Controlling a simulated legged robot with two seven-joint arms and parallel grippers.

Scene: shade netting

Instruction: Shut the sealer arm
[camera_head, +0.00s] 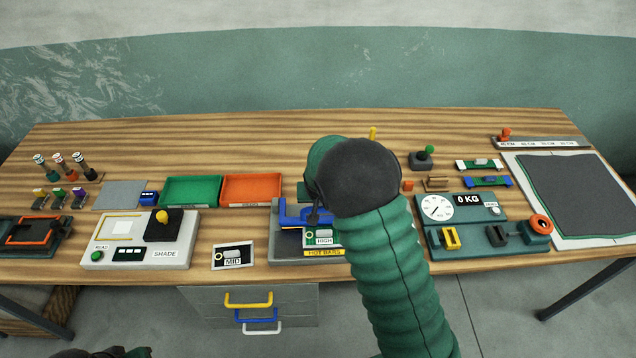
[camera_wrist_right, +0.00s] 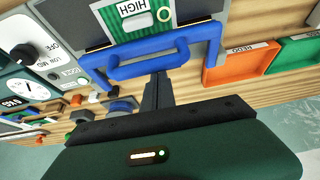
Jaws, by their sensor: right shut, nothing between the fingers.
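A green-and-white card marked HIGH (camera_head: 322,237) lies on the bed. In the right wrist view the blue arm (camera_wrist_right: 150,66) spans across, with my right gripper (camera_wrist_right: 157,78) shut and empty close to its bar; I cannot tell whether they touch. My left gripper's fingers are out of view.
A green tray (camera_head: 190,190) and an orange tray (camera_head: 251,189) lie behind left. A shade reader (camera_head: 140,252) and a MID card (camera_head: 233,257) are left. A scale unit (camera_head: 480,215) stands right. Drawers with coloured handles (camera_head: 249,299) are below the bench.

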